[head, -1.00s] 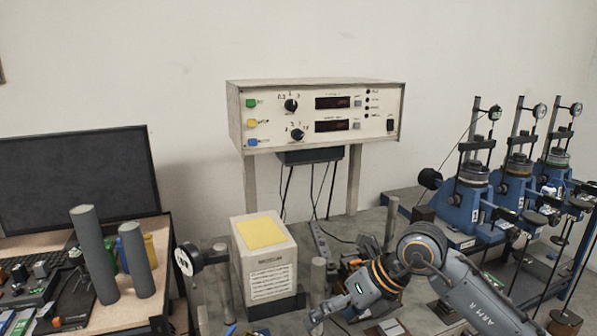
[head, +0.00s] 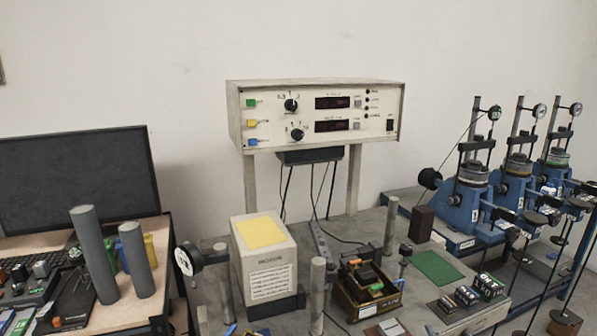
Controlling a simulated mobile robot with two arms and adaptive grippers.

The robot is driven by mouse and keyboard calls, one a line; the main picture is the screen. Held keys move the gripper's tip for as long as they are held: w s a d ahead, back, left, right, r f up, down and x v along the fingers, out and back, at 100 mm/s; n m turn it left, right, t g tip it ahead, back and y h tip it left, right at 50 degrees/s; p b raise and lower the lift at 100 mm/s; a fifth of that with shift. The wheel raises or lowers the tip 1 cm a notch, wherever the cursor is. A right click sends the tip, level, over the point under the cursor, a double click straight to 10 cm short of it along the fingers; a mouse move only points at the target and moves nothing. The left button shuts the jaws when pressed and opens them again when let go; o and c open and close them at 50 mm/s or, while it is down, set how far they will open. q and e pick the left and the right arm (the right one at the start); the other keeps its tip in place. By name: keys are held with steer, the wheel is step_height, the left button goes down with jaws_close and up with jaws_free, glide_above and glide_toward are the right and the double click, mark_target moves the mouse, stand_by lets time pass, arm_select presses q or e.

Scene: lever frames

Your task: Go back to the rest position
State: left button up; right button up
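Neither of my grippers shows in the head view, and no arm link of mine is seen over the bench. Three blue lever frames (head: 463,205) with dial gauges stand in a row at the right. A beige control box (head: 316,115) with two dark displays stands on legs at the back. A beige block with a yellow top (head: 263,232) sits on the grey bench at the centre.
A small open box (head: 349,302) of parts, a green mat (head: 437,266), a dark brown block (head: 421,224) and upright metal posts (head: 318,290) stand on the bench. At left are a dark monitor (head: 75,180) and two grey cylinders (head: 93,255).

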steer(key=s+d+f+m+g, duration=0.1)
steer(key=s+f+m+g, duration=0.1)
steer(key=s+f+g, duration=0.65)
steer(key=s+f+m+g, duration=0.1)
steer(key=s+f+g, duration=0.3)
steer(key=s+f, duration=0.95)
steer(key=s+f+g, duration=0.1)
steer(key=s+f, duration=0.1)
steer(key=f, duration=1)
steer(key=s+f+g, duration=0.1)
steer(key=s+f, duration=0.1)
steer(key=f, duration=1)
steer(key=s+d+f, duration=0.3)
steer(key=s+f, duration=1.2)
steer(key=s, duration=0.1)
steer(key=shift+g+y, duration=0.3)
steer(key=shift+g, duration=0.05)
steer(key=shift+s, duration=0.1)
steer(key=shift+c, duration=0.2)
